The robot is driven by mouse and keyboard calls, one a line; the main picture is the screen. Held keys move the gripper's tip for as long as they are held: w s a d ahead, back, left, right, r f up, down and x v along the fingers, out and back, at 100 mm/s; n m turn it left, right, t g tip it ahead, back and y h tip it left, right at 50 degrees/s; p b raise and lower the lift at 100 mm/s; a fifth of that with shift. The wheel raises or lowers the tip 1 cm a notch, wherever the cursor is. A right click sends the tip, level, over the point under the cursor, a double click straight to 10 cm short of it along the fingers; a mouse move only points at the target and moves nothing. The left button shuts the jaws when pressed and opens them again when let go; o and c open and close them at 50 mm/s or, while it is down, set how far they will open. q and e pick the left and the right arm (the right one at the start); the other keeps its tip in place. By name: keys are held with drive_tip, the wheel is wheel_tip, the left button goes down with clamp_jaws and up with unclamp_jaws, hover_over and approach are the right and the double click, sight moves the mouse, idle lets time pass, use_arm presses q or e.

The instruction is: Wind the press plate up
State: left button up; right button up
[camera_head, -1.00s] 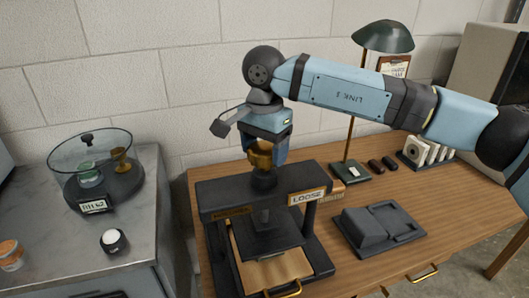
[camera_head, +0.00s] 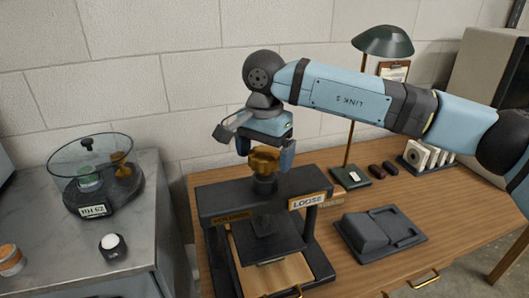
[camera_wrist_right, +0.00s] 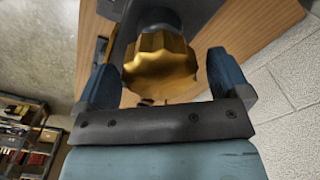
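The press (camera_head: 225,203) stands on the wooden desk, with a dark frame and a "LOOSE" label on its crossbar. Its brass lobed knob (camera_head: 264,159) sits on top of the screw. The dark press plate (camera_head: 268,243) hangs under the crossbar, above a wooden board (camera_head: 285,272). My right gripper (camera_head: 266,154) is over the knob with its fingers spread to either side. In the right wrist view the knob (camera_wrist_right: 160,65) lies between the open fingers, with a gap visible on both sides. My left gripper is not in view.
A black moulded tray (camera_head: 380,232) lies right of the press. A green lamp (camera_head: 383,38), small dark blocks and a rack of white pieces (camera_head: 427,157) stand behind. A glass-covered dish (camera_head: 95,175) and small jars sit on the grey cabinet at left.

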sight(265, 151)
wheel_tip(265, 151, up, 14)
drive_tip(key=shift+p, duration=0.4)
drive_tip(key=shift+f, duration=0.15)
